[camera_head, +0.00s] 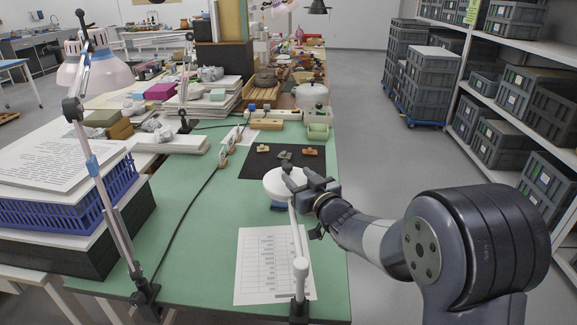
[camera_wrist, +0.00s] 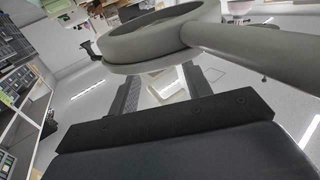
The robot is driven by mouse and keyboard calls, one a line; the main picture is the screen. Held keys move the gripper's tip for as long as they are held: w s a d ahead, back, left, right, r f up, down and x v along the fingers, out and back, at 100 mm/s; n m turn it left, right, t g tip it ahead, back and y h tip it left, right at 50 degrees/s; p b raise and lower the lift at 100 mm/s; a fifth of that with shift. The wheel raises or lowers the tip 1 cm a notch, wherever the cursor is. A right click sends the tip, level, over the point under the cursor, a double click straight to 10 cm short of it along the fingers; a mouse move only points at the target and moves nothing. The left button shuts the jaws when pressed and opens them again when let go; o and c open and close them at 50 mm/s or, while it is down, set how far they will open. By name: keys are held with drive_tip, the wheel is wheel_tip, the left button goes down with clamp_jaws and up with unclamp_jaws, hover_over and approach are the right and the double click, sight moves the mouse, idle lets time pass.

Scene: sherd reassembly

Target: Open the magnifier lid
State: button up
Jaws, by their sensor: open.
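The bench magnifier (camera_head: 275,184) has a pale round head on a white arm that rises from a clamp at the near table edge. In the wrist view its grey ring (camera_wrist: 118,48) and thick arm (camera_wrist: 260,45) fill the upper part. A pale rim, perhaps the lid (camera_wrist: 150,67), shows just under the ring. My gripper (camera_head: 298,181) is at the right side of the head. In the wrist view its two fingers (camera_wrist: 162,76) are spread apart, with their tips close to the ring's underside. I cannot tell whether they touch it. The lid's hinge and tab are not clear.
A printed sheet (camera_head: 262,265) lies on the green table (camera_head: 200,250) beside the magnifier arm. A black mat (camera_head: 262,165) with small sherds lies behind the head. A jointed lamp (camera_head: 95,180) and blue basket (camera_head: 70,205) stand left. Crate shelves (camera_head: 520,90) stand right across open floor.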

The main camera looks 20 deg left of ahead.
sight(290, 168)
drive_tip(key=x, duration=0.6)
drive_tip(key=shift+w+a, duration=0.2)
drive_tip(key=shift+a, duration=0.05)
clamp_jaws()
idle(0.3)
